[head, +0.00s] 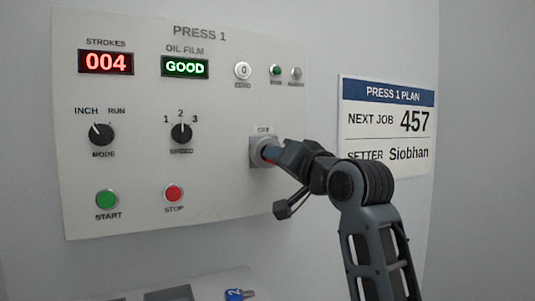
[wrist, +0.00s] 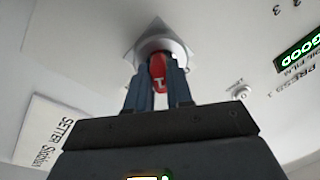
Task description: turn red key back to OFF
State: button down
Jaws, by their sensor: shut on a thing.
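The red key (wrist: 158,72) sits in its round lock collar (wrist: 160,42) in the wrist view, with a white mark on its face. My gripper (wrist: 158,88) is shut on it, one finger on each side. In the head view my gripper (head: 271,154) reaches the grey lock plate (head: 256,157) at the right of the PRESS 1 panel (head: 130,220). The small label above the lock is too blurred to read, so I cannot tell which position the key is in.
Left of the lock are a three-position knob (head: 181,133), a mode knob (head: 102,133), a red STOP button (head: 173,194) and a green START button (head: 107,199). A plan sign (head: 385,125) hangs to the right. A blue tagged item (head: 238,295) lies on the ledge below.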

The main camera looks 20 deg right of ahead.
jog(key=shift+n, duration=1.4)
jog(key=n, duration=0.4)
jog(key=shift+d+r+g+y, duration=0.15)
jog(key=shift+g+y, duration=0.15)
jog(key=shift+g, duration=0.1)
jog(key=c, duration=1.4)
grip_release()
jog(key=shift+n, duration=0.4)
jog(key=o, duration=0.5)
jog(key=shift+c, duration=0.2)
